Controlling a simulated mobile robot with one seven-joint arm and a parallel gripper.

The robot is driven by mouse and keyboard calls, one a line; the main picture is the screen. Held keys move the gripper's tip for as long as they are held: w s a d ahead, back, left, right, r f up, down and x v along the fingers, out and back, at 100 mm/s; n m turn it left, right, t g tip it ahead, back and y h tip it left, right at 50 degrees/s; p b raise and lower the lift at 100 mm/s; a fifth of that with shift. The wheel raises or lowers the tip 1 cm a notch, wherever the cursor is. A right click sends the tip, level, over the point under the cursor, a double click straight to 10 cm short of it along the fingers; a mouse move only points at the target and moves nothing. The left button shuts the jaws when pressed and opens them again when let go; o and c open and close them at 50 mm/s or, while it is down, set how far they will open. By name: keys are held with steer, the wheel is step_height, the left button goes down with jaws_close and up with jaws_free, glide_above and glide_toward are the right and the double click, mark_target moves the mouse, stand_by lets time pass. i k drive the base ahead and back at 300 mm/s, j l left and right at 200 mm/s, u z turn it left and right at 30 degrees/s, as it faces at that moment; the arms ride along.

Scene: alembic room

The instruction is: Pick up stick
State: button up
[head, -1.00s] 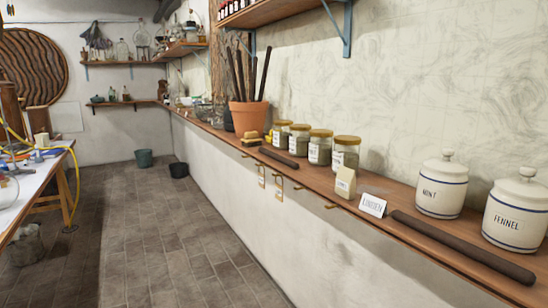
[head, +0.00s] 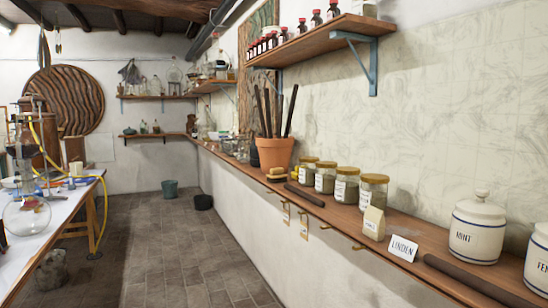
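A dark brown stick (head: 474,282) lies on the long wooden wall shelf (head: 335,212) at the lower right, in front of the white jar marked MINT (head: 478,232). A shorter dark stick (head: 304,195) lies on the same shelf in front of the glass jars. Several more dark sticks (head: 289,111) stand upright in a terracotta pot (head: 275,155) farther along the shelf. My gripper is not in view.
Gold-lidded glass jars (head: 346,186), a small cream box (head: 373,223) and a LINDEN card (head: 403,248) stand on the shelf. A table with glassware (head: 75,195) is at left.

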mark_target(311, 199)
steer(key=i+j+z, duration=0.1)
steer(key=i+j, duration=0.3)
steer(key=i, duration=0.25)
steer(key=i+j+z, duration=0.1)
steer(key=i+j, duration=0.4)
steer(key=i, duration=0.15)
steer(key=i+j, duration=0.5)
steer(key=i+z, duration=0.05)
steer(key=i, duration=0.05)
